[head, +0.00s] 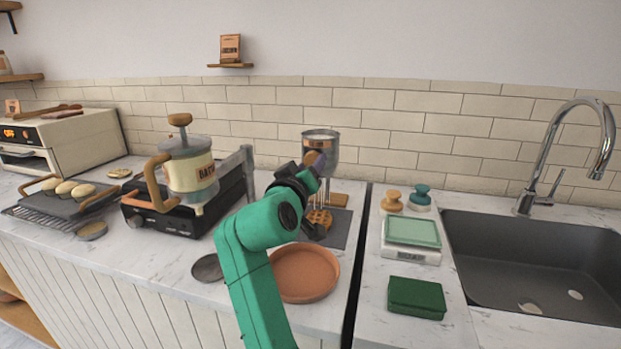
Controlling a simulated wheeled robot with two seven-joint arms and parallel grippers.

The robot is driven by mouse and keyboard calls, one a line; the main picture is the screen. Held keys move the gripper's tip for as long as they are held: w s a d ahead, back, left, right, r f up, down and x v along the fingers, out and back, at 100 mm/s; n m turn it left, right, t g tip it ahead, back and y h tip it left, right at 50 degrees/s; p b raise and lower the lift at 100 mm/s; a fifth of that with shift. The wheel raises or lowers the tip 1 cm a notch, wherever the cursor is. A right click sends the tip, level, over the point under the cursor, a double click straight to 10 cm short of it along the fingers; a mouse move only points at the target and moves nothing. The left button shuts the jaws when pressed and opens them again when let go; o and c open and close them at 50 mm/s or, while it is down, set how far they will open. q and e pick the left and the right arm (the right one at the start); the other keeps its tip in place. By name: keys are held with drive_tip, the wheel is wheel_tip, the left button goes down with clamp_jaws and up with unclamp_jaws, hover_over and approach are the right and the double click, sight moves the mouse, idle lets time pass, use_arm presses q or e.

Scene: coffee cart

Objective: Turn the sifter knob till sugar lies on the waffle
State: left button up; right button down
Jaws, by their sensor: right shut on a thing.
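The sifter (321,137) is a metal cup with a copper-coloured band, filled with white sugar, held above a dark mat in front of the tiled wall. Its wooden knob (312,158) faces me. My right gripper (317,162) is shut on the knob, its dark fingers covering part of it. The golden-brown waffle (320,217) lies below the sifter, partly hidden by my green arm. I see no clear white on its visible part. My left gripper is not in view.
A terracotta plate (304,274) sits in front of the mat. A batter dispenser (190,170) stands over a black burner (150,222) at left. A scale (412,240), a green sponge (416,297) and a sink (540,260) are at right.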

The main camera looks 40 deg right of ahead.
drive_tip(key=shift+f+m+b, duration=0.15)
drive_tip(key=shift+m+b, duration=1)
drive_tip(key=shift+m, duration=0.5)
drive_tip(key=shift+f+m+b, duration=0.15)
drive_tip(key=shift+m+b, duration=0.95)
drive_tip(key=shift+m, duration=0.55)
drive_tip(key=shift+c, duration=1.5)
unclamp_jaws()
drive_tip(key=shift+r, duration=0.2)
